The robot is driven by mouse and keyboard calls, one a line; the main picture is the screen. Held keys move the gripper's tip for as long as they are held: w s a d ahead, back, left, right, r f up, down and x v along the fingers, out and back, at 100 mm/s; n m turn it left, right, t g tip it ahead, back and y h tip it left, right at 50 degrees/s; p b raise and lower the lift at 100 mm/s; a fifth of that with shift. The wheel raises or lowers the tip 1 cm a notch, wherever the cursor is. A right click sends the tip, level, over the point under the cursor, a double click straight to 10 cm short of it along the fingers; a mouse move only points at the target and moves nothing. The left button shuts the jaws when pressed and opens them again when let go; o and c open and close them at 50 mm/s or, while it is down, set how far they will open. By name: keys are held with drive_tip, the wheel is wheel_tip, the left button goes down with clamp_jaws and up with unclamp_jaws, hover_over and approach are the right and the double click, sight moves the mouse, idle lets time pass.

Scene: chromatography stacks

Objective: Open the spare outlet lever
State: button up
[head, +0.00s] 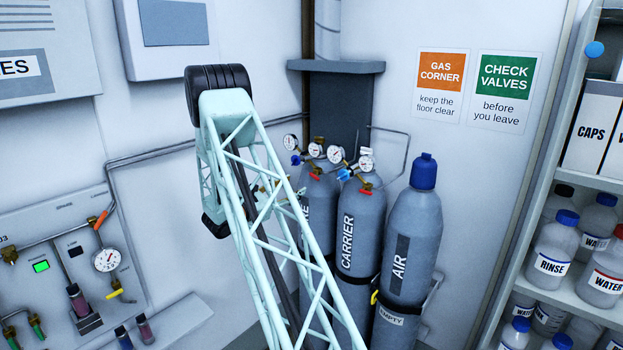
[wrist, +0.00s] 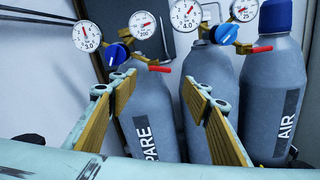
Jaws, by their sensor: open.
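The spare cylinder (wrist: 150,122), its label partly hidden and reading "PARE", stands between my gripper's fingers in the wrist view. Its red outlet lever (wrist: 160,69) points right, roughly level, below the right gauge. In the head view the lever (head: 316,177) shows small beside my arm. My gripper (wrist: 158,84) is open and empty, its yellow-padded fingers apart on either side of the cylinder's neck in the picture. The lever appears just beyond the fingertips; I see no contact. In the head view my arm hides most of the gripper and part of the spare cylinder (head: 318,210).
A blue regulator knob (wrist: 117,53) and two gauges (wrist: 86,32) crowd the lever. The carrier cylinder (head: 358,240) and air cylinder (head: 412,240) stand to the right. The carrier has its own red lever (head: 365,191). A wall pipe (head: 150,156) runs behind at left.

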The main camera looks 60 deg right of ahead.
sight(312, 176)
drive_tip(key=shift+s+d+p, duration=0.3)
drive_tip(key=shift+d+p, duration=0.1)
drive_tip(key=shift+d, duration=1.55)
drive_tip(key=shift+s+d+p, duration=0.25)
drive_tip(key=shift+d+p, duration=0.2)
drive_tip(key=shift+d, duration=1.55)
drive_tip(key=shift+s+d+p, duration=0.3)
drive_tip(key=shift+d+p, duration=0.1)
drive_tip(key=shift+d, duration=1.55)
drive_tip(key=c, duration=0.8)
drive_tip(key=shift+c, duration=0.2)
drive_tip(key=shift+n+b, duration=0.3)
drive_tip(key=shift+b, duration=0.15)
drive_tip(key=shift+r+n+b, duration=0.1)
drive_tip(key=shift+n+b, duration=0.45)
drive_tip(key=shift+n, duration=0.15)
drive_tip(key=shift+r+n+b, duration=0.15)
drive_tip(key=shift+n+b, duration=0.3)
drive_tip(key=shift+n, duration=0.35)
drive_tip(key=o, duration=0.8)
